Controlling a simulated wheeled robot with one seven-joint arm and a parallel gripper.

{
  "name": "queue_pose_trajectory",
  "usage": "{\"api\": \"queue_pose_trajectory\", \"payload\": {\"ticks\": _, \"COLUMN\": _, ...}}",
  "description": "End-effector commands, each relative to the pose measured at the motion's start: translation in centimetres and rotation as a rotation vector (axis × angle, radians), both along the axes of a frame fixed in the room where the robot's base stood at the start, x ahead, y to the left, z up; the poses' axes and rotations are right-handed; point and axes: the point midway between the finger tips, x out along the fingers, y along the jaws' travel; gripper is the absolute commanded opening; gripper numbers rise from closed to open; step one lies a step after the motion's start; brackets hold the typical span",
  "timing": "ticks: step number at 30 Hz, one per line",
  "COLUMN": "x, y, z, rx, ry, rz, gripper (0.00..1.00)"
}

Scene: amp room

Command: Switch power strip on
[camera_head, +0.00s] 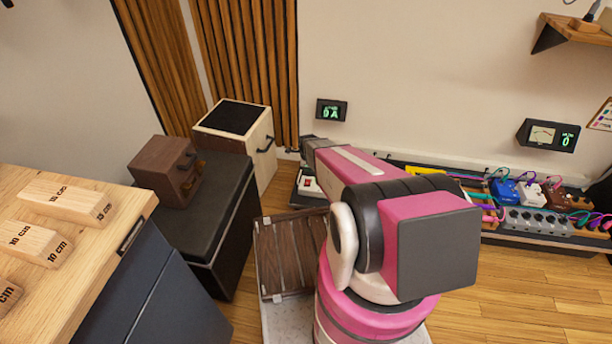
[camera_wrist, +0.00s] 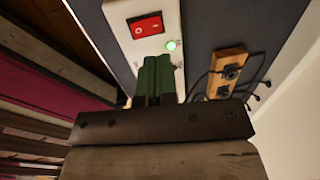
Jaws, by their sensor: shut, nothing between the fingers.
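The power strip (camera_wrist: 120,12) is a white box with a red rocker switch (camera_wrist: 146,26) and a lit green light (camera_wrist: 171,45) in the wrist view. In the head view the strip (camera_head: 308,186) shows in part beside my arm, low against the back wall. My gripper (camera_wrist: 160,60) has green fingers that are shut together with nothing between them. The fingertips overlap the strip just below the switch and left of the green light. I cannot tell whether they touch it. In the head view my arm hides the fingers.
A wooden block with black sockets and cables (camera_wrist: 228,72) lies right of the strip. A pedal board (camera_head: 530,225) with several pedals stands at the right. A dark cabinet (camera_head: 215,205) and a wooden table (camera_head: 60,250) stand at the left. A wall display (camera_head: 331,110) is lit green.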

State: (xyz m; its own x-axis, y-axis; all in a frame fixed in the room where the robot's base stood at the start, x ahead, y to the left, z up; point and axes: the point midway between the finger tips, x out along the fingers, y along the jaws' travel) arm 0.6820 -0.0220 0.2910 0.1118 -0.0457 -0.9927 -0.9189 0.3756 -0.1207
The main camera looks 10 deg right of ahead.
Motion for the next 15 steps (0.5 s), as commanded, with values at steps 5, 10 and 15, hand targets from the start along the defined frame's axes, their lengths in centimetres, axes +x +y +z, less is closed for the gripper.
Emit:
{"api": "queue_pose_trajectory", "payload": {"ticks": 5, "x": 0.3, "y": -0.1, "z": 3.4, "rx": 0.000, "ry": -0.002, "rz": 0.000, "gripper": 0.00}}
{"api": "queue_pose_trajectory", "payload": {"ticks": 10, "x": 0.6, "y": -0.2, "z": 5.8, "rx": 0.001, "ry": -0.001, "rz": -0.001, "gripper": 0.00}}
{"api": "queue_pose_trajectory", "payload": {"ticks": 15, "x": 0.7, "y": -0.3, "z": 6.8, "rx": 0.000, "ry": 0.000, "rz": -0.001, "gripper": 0.00}}
